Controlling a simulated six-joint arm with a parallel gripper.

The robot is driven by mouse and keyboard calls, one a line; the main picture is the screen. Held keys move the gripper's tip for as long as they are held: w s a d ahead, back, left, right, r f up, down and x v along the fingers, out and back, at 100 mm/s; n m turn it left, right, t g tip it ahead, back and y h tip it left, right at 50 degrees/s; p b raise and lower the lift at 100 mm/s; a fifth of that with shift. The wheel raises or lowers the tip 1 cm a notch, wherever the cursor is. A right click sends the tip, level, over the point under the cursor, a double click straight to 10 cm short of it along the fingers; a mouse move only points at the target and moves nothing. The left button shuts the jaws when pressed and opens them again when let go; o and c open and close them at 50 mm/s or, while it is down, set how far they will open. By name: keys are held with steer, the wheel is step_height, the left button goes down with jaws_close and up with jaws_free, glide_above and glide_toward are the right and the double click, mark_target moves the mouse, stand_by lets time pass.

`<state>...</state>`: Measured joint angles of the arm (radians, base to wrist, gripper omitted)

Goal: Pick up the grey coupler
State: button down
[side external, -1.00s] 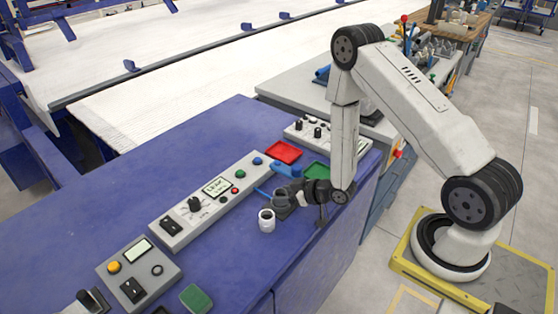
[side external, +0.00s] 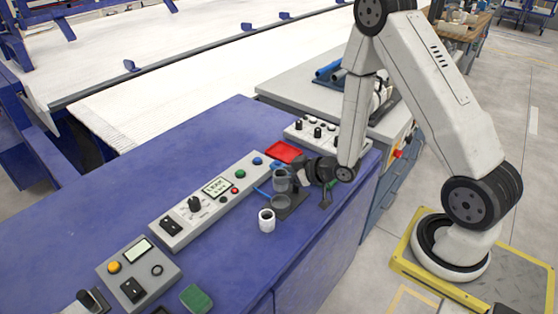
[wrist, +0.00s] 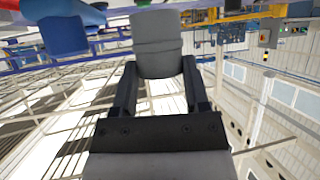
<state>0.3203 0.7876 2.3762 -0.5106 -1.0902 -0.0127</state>
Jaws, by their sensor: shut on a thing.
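The grey coupler (side external: 280,182) is a short grey cylinder, held above a dark grey holder (side external: 292,205) with a round seat on the blue bench. My gripper (side external: 294,178) reaches it from the right and is shut on it. In the wrist view the coupler (wrist: 156,45) sits between the two dark fingers of my gripper (wrist: 158,75), extending past their tips. The side of the coupler facing my gripper is partly hidden.
A white cup-like piece (side external: 267,222) stands just in front of the holder. A long grey control panel (side external: 215,195) lies to the left. A red tray (side external: 284,152) and a knobbed box (side external: 312,131) are behind.

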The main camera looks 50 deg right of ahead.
mark_target(282, 174)
steer(key=shift+r, duration=1.3)
steer(key=shift+w+a+r, duration=0.2)
steer(key=shift+w+r, duration=0.2)
steer(key=shift+r, duration=0.3)
steer(key=w+a+r+m+h, duration=0.2)
steer(key=a+r, duration=0.3)
steer(key=r, duration=0.3)
steer(key=shift+d, duration=0.15)
